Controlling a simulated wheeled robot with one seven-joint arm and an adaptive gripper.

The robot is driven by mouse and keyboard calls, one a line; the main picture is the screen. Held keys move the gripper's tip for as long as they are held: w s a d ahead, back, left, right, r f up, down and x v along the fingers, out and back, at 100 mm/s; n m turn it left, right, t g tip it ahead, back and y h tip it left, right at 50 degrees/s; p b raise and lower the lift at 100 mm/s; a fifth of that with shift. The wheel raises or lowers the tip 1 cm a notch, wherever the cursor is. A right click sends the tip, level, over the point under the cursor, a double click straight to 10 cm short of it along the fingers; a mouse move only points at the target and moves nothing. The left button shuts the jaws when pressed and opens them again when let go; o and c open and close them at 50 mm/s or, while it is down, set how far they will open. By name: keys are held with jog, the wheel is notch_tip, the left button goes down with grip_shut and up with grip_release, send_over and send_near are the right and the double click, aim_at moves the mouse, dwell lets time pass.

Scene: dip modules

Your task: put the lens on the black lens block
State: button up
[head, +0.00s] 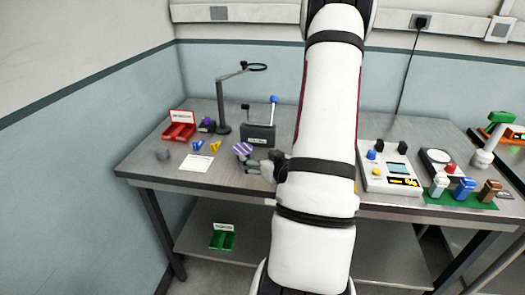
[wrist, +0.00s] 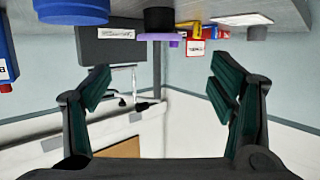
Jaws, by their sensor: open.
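My gripper (head: 258,163) is low over the table's front middle, partly behind my arm in the head view. In the wrist view its fingers (wrist: 160,82) are wide apart with nothing between them. A purple-striped piece (head: 243,149) is close by the fingers; the wrist view, upside down, shows a black cylinder (wrist: 158,20) with a purple top ahead of them. A small black block (head: 207,127) with a purple top stands farther back left. I cannot tell for certain which piece is the lens or the lens block.
A dark slotted box (head: 258,136) with a blue-tipped lever stands behind the gripper, beside a ring stand (head: 222,110). A red bin (head: 179,131), small blue and yellow pieces (head: 215,146) and a white card (head: 197,163) are left. A control panel (head: 388,176) is right.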

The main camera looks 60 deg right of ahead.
jog(key=shift+p+v, duration=0.8)
jog(key=shift+p, duration=0.45)
jog(key=shift+f, duration=0.1)
jog(key=w+a+r+n+g+y, duration=0.2)
jog(key=w+a+r+n+g, duration=0.1)
jog(key=w+a+r, duration=0.35)
jog(key=a+r+n+g, duration=0.1)
jog(key=a+r+g, duration=0.1)
jog(key=a+r, duration=0.75)
jog(key=s+a+r+g+y, duration=0.1)
jog(key=s+a+r+y, duration=0.1)
jog(key=s+a, duration=0.6)
jog(key=s+a+r+n+g+y, duration=0.1)
jog(key=s+a+r+y, duration=0.1)
jog(key=s+a+r, duration=0.3)
jog(key=s+a, duration=0.3)
jog(key=a, duration=0.4)
jog(key=shift+s+a+n+g+y, duration=0.25)
jog(key=shift+s+n+g+y, duration=0.05)
jog(key=shift+s+g+y, duration=0.1)
